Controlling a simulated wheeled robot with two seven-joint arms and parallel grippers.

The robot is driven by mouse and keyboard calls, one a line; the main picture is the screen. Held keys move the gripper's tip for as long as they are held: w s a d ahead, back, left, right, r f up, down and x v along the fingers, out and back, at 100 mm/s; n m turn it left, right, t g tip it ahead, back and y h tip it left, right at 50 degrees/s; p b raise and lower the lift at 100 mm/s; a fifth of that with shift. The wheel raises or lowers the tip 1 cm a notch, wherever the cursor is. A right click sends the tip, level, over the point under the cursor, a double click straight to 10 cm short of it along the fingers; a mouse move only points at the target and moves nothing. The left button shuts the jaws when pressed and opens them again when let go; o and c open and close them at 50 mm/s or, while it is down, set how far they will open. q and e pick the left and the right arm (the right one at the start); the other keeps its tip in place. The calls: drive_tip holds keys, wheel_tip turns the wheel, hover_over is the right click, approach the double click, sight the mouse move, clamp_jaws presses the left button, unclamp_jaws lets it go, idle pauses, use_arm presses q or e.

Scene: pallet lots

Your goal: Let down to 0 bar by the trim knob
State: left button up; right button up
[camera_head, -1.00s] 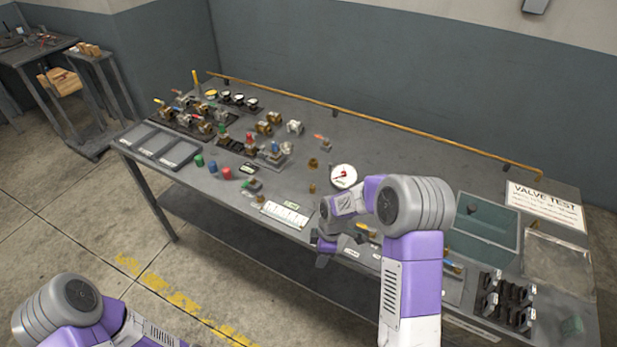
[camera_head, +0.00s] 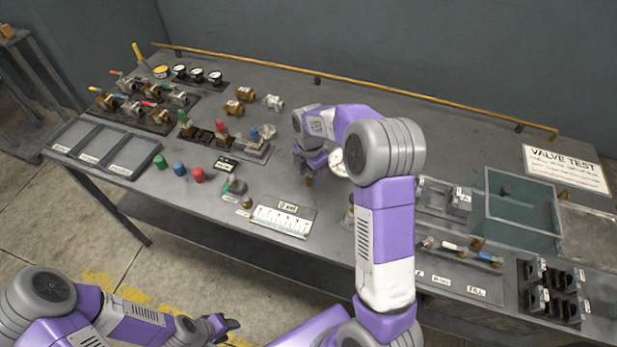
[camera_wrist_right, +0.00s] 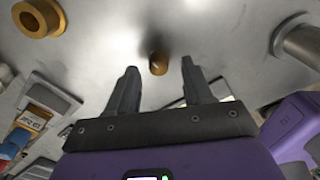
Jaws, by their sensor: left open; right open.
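My right gripper (camera_head: 308,165) is over the middle of the bench and open. In the right wrist view, a small brass knob (camera_wrist_right: 158,62) shows beyond and between the fingertips of my right gripper (camera_wrist_right: 160,75), apart from both fingers. I take it to be the brass piece (camera_head: 309,182) just below the gripper in the head view; no label shows whether it is the trim knob. A white dial gauge (camera_head: 338,163) is partly hidden behind my right arm, and its reading cannot be made out. My left gripper (camera_head: 224,328) is open and empty, off the bench's front edge.
A brass ring (camera_wrist_right: 38,18) and a grey cylinder (camera_wrist_right: 302,40) flank the knob in the right wrist view. A white chart (camera_head: 283,222) lies at the front edge. Valves (camera_head: 130,108) crowd the left; a teal bin (camera_head: 515,212) stands at right.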

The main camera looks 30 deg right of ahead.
drive_tip(key=shift+f, duration=0.95)
drive_tip(key=shift+c, duration=0.5)
clamp_jaws()
drive_tip(key=shift+w, duration=0.1)
